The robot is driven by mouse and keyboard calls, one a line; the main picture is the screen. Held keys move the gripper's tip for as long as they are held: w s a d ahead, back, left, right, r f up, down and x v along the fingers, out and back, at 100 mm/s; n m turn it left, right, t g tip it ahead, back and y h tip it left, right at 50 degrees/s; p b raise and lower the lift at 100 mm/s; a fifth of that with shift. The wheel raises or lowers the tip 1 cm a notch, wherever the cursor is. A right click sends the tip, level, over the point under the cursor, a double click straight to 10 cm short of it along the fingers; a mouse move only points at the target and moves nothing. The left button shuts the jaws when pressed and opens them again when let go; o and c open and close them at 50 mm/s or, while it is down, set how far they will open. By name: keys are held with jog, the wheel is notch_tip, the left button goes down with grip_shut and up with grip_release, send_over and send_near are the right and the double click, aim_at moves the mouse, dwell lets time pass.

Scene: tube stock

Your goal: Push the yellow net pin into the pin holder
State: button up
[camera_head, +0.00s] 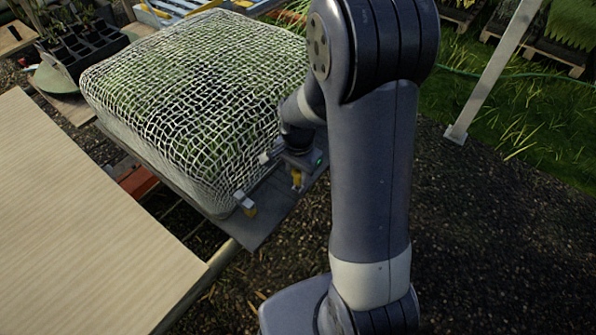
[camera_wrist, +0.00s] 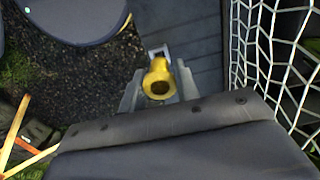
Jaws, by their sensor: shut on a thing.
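The yellow net pin (camera_wrist: 158,80) is between the two fingers of my gripper (camera_wrist: 160,88), which is shut on it. In the wrist view its round, hollow-looking end faces the camera. A small pale square piece (camera_wrist: 160,51), perhaps the pin holder, shows just beyond the pin on the grey board; I cannot tell whether the pin touches it or is in it. In the head view the yellow pin (camera_head: 297,178) shows small under my gripper (camera_head: 297,170), above the grey board's near right end.
A white net (camera_head: 195,95) covers a leafy block on the grey board (camera_head: 262,226); its mesh hangs close at the right in the wrist view (camera_wrist: 275,50). A pale tabletop (camera_head: 80,220) lies left. Gravel is right.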

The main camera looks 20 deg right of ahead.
jog(key=shift+f+b, duration=0.65)
jog(key=shift+f, duration=0.3)
jog(key=o, duration=0.9)
jog(key=shift+o, duration=0.6)
jog(key=o, duration=0.9)
jog(key=shift+r, duration=0.2)
jog(key=shift+r+p, duration=0.95)
jog(key=shift+r, duration=0.1)
